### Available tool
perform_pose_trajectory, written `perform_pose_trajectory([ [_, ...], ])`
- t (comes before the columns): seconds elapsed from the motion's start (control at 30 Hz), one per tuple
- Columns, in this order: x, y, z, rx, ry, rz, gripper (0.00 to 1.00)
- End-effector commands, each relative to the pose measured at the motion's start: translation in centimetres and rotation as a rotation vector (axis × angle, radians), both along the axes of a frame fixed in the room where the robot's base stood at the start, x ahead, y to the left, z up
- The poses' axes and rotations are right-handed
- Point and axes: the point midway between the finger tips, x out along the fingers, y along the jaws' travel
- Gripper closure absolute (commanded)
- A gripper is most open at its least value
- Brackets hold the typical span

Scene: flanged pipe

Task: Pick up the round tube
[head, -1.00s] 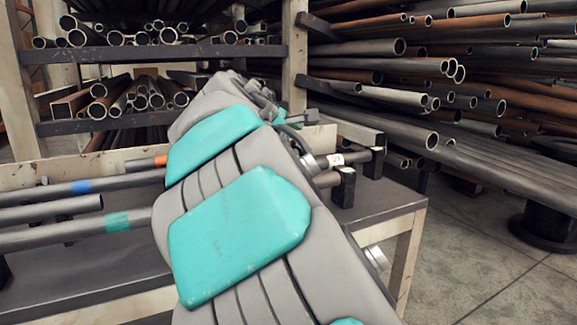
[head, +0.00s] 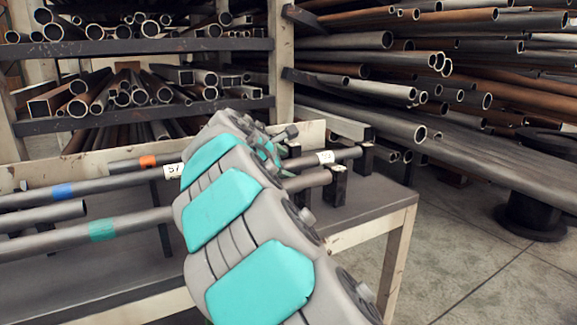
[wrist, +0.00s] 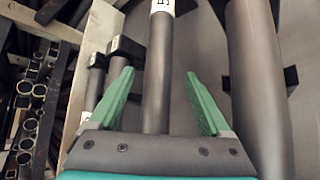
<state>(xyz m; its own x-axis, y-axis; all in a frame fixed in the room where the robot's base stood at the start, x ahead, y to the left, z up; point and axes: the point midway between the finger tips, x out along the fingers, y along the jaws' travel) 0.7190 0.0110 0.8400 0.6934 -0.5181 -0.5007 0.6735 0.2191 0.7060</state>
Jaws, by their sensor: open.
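Several grey round tubes lie on black stands on the table. One has an orange band (head: 148,161) and a white label, one a blue band (head: 63,190), and one a teal band (head: 102,230). My gripper (wrist: 160,73) has two green fingers spread apart. In the wrist view a round tube (wrist: 157,85) with a white label runs between the fingers, with gaps on both sides. In the head view my gripper (head: 272,152) is over the tubes, mostly hidden behind my arm. My arm also covers the middle of the tubes.
In the wrist view a thicker tube (wrist: 258,80) lies right of the fingers and a thinner one (wrist: 93,80) left. The table (head: 375,208) has a pale raised back board. Racks of pipes (head: 140,90) stand behind and at right.

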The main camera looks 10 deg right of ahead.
Motion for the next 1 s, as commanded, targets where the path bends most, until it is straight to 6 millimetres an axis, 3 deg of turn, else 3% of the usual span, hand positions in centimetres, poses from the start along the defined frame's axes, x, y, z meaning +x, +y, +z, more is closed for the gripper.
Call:
perform_pose_trajectory([
  [0.2,2.1,-1.4,-1.2,0.000,-0.002,-0.001,0.19],
  [0.43,2.2,-1.5,-1.3,0.000,-0.002,0.001,0.19],
  [1.0,2.2,-1.5,-1.3,0.000,-0.001,0.000,0.83],
])
